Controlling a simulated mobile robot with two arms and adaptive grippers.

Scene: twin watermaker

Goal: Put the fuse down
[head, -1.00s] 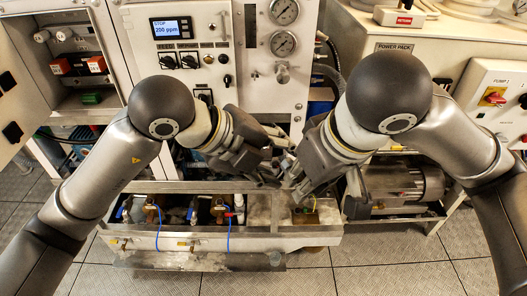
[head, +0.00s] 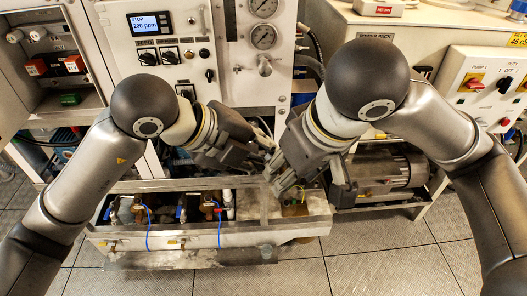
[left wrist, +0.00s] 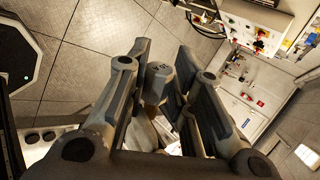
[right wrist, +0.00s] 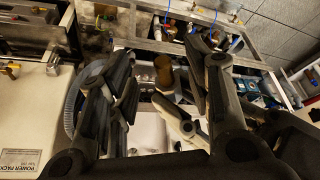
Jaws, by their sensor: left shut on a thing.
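My left gripper (head: 258,157) is at the middle of the head view, above the back edge of the low metal tray unit. In the left wrist view its fingers (left wrist: 168,100) are closed about a small grey rounded piece (left wrist: 158,82) with dark marks, which I take to be the fuse. The fuse cannot be made out in the head view. My right gripper (head: 275,185) is close beside the left one, over the tray's right part.
The tray unit (head: 180,244) holds valves with blue handles (head: 208,206). An amber-brown round thing (head: 297,207) stands in its right part. The control panel (head: 172,75) rises behind. A motor (head: 390,175) is at right. Floor is clear in front.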

